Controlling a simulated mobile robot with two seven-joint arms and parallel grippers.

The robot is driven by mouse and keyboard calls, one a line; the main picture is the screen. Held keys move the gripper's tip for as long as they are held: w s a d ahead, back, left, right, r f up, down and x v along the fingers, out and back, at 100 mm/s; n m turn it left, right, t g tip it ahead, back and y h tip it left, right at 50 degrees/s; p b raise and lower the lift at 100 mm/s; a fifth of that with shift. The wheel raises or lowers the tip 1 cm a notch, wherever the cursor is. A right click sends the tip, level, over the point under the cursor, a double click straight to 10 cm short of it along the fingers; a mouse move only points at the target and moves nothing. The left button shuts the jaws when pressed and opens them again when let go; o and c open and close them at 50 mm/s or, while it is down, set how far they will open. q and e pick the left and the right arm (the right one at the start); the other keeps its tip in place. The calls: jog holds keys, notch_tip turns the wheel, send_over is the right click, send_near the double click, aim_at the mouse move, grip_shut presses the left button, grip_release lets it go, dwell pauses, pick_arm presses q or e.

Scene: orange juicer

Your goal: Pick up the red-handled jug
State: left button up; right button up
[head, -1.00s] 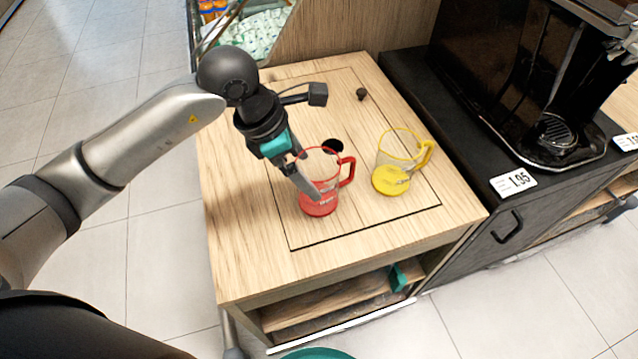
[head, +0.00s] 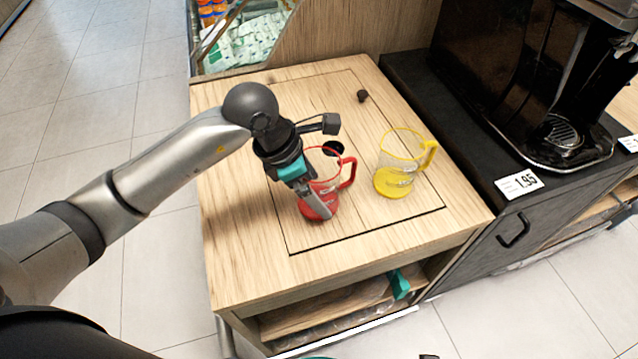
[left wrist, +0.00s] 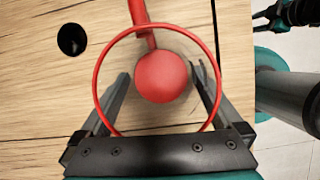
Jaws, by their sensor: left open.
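The red-handled jug (head: 331,203) is clear, with a red rim, base and handle, and stands upright on the wooden table. Its handle points right in the head view. My left gripper (head: 321,211) is open and slanted down at the jug, covering part of its left side. In the left wrist view the open left fingers (left wrist: 160,85) show on either side of the jug's red base (left wrist: 161,77), overlapping the rim. I cannot tell whether the fingertips are inside or outside the clear wall. Part of what seems my right gripper (left wrist: 272,15) shows at that view's upper right; its jaws are unclear.
A yellow-handled jug (head: 393,182) stands to the right of the red one. A black machine (head: 560,135) stands on the dark cabinet at right.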

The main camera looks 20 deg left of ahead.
pick_arm(q)
jog(key=c, duration=1.1)
jog(key=shift+r, duration=0.2)
